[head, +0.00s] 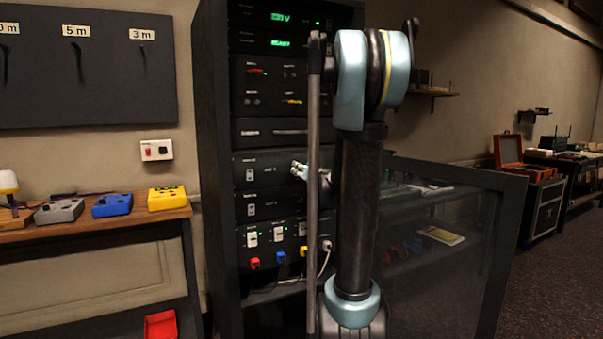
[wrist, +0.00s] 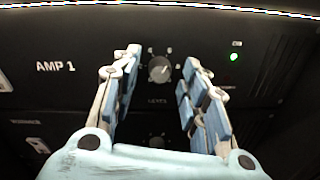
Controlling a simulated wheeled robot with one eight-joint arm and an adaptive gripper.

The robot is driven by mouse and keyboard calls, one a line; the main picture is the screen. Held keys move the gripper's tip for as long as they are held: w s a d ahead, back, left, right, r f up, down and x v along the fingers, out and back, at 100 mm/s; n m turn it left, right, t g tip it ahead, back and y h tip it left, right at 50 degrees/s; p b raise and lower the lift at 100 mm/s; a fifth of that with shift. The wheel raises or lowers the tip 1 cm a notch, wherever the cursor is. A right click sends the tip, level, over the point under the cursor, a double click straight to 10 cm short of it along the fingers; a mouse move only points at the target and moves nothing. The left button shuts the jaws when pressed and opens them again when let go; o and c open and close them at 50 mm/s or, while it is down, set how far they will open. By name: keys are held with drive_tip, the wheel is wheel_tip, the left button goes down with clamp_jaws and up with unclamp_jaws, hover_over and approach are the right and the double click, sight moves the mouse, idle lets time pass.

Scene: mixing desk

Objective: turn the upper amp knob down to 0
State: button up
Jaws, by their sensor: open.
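The upper amp's level knob (wrist: 159,69) is a small grey round knob on the black panel marked AMP 1 (wrist: 56,67), with a ring of small marks around it. My gripper (wrist: 161,75) is open, with one finger on each side of the knob and clear gaps between. In the head view my gripper (head: 300,170) is in front of the amp panels in the rack, partly hidden by my arm, and the knob is hidden there. The knob's exact setting is too small to read.
A lower knob (wrist: 157,142) shows dimly below, between the fingers. A green light (wrist: 234,57) is lit at the upper right of the panel. In the head view, the black rack (head: 215,150) has plugs and cables lower down. A wooden bench (head: 100,226) stands at left.

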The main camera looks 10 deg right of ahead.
clamp_jaws()
drive_tip(key=shift+n, duration=0.3)
drive_tip(key=m+y, duration=0.1)
drive_tip(key=m, duration=3.4)
drive_tip(key=shift+d+m+g+y, duration=0.15)
drive_tip(key=shift+m+g+y, duration=0.15)
drive_tip(key=shift+m+y, duration=0.1)
